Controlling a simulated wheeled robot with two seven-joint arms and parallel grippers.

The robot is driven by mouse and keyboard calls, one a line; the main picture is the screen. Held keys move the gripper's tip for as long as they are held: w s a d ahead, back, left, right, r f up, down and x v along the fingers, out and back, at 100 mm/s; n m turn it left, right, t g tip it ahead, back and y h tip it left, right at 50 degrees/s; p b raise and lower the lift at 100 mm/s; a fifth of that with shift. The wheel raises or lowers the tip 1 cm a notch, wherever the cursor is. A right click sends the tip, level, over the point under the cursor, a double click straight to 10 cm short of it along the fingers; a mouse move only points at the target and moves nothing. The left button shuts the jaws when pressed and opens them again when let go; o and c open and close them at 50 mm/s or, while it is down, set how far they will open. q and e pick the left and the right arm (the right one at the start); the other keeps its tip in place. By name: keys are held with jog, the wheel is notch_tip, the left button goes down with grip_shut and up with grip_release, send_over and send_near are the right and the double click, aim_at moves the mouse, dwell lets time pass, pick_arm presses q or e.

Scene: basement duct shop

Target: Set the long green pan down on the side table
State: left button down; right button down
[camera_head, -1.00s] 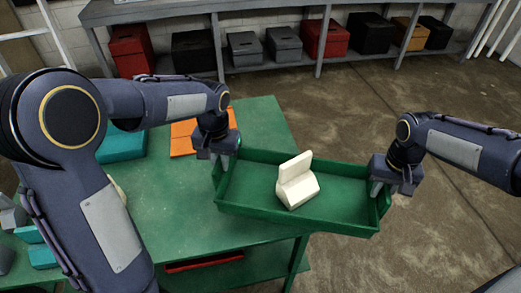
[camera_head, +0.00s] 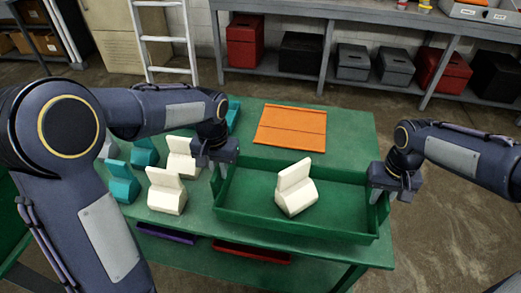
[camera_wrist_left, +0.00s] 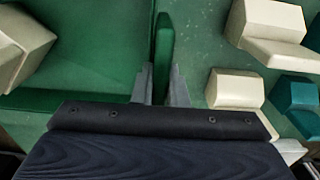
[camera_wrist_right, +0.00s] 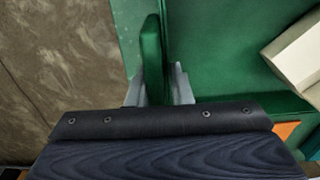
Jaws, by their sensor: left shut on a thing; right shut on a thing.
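The long green pan (camera_head: 340,223) is level over the green side table (camera_head: 352,135) in the head view, with one cream block (camera_head: 295,190) inside it. I cannot tell whether its underside touches the tabletop. My left gripper (camera_head: 214,165) is shut on the pan's left end wall, which shows between the fingers in the left wrist view (camera_wrist_left: 163,88). My right gripper (camera_head: 393,190) is shut on the right end wall, seen between the fingers in the right wrist view (camera_wrist_right: 155,85).
An orange panel (camera_head: 291,128) lies on the table behind the pan. Cream blocks (camera_head: 167,192) and teal blocks (camera_head: 122,183) stand left of the pan. Red trays and a purple tray (camera_head: 166,234) are on the lower shelf. A grey rack (camera_head: 330,22) with bins stands behind.

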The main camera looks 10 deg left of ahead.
aim_at(377, 207)
pick_arm(q)
jog(key=shift+a+f, duration=0.15)
jog(key=shift+a, duration=0.15)
pick_arm(e)
jog(key=shift+d+f, duration=0.2)
jog(key=shift+d, duration=0.2)
